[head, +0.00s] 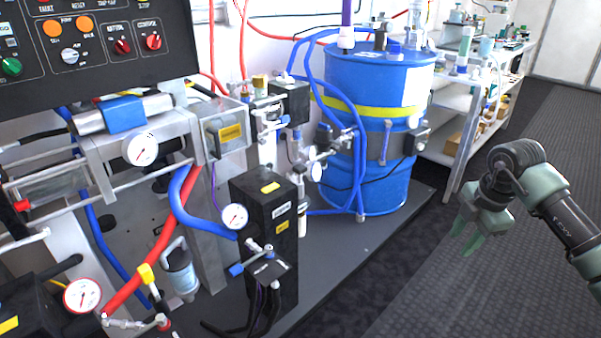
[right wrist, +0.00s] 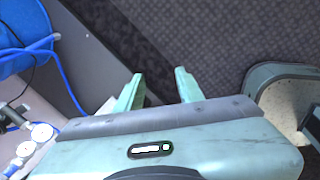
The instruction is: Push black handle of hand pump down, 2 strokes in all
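No part is clearly recognisable as the hand pump. A black bar-like lever (head: 62,269) sticks up beside a black block at the lower left of the head view, but I cannot tell whether it is the pump's handle. My right gripper (head: 466,238) hangs over the floor right of the platform, well apart from the equipment. In the right wrist view its two green fingers (right wrist: 159,75) are spread with nothing between them. My left gripper is not in view.
A dark platform (head: 375,240) carries the drum, a black box (head: 265,215), gauges, and blue and red hoses. A control panel (head: 90,40) overhangs at upper left. A shelf cart (head: 455,145) stands behind at right. The floor (head: 440,290) around my right gripper is clear.

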